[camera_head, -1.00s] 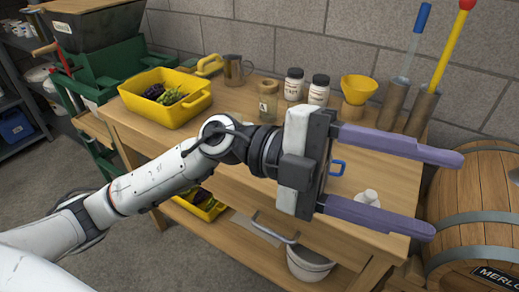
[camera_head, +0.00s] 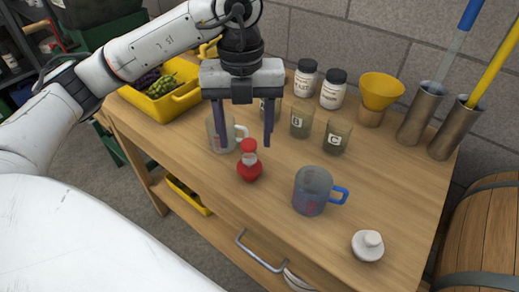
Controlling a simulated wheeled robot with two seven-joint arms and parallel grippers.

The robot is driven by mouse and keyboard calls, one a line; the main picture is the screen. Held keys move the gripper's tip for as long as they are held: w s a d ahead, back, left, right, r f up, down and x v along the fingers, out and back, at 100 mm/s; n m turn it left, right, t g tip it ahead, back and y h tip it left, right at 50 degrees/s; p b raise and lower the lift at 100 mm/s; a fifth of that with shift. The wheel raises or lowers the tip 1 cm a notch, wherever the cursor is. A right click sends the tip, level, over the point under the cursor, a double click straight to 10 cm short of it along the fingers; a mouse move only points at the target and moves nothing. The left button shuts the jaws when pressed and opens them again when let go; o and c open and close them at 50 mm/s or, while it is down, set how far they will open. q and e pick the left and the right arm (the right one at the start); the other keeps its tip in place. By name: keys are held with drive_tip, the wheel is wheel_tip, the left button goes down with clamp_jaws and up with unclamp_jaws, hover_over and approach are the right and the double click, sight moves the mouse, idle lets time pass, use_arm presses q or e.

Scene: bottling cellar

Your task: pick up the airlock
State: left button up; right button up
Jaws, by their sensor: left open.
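The airlock (camera_head: 250,171) appears to be the small upright piece with a red cap, a clear middle and a red base. It stands on the wooden table (camera_head: 405,205), left of the middle. My left gripper (camera_head: 245,146) points down over the table, open, with its two purple fingers apart. In the picture the airlock's red cap lies between the fingertips and its base shows below them. I cannot tell whether the fingers are level with it or behind it; nothing is gripped. My right gripper is not in view.
A clear jug (camera_head: 219,137) stands just left and behind. A blue-handled jug (camera_head: 311,192) is to the right, and a white knobbed lid (camera_head: 367,247) near the front. Labelled glasses (camera_head: 301,121), white jars, a yellow funnel (camera_head: 379,91) and metal tubes stand behind.

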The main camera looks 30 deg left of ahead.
sight(244, 146)
use_arm(q)
drive_tip(key=f, duration=0.3)
drive_tip(key=shift+s+f, duration=0.2)
drive_tip(key=shift+s, duration=0.15)
drive_tip(key=f, duration=0.2)
drive_tip(key=w+f, duration=0.1)
drive_tip(key=f, duration=0.2)
drive_tip(key=shift+d, duration=0.15)
drive_tip(key=shift+w+f, duration=0.1)
drive_tip(key=shift+f, duration=0.15)
drive_tip(key=c, duration=0.8)
drive_tip(key=shift+c, duration=0.4)
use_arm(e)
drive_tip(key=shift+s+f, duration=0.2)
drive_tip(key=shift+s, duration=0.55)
use_arm(q)
drive_tip(key=shift+r, duration=0.1)
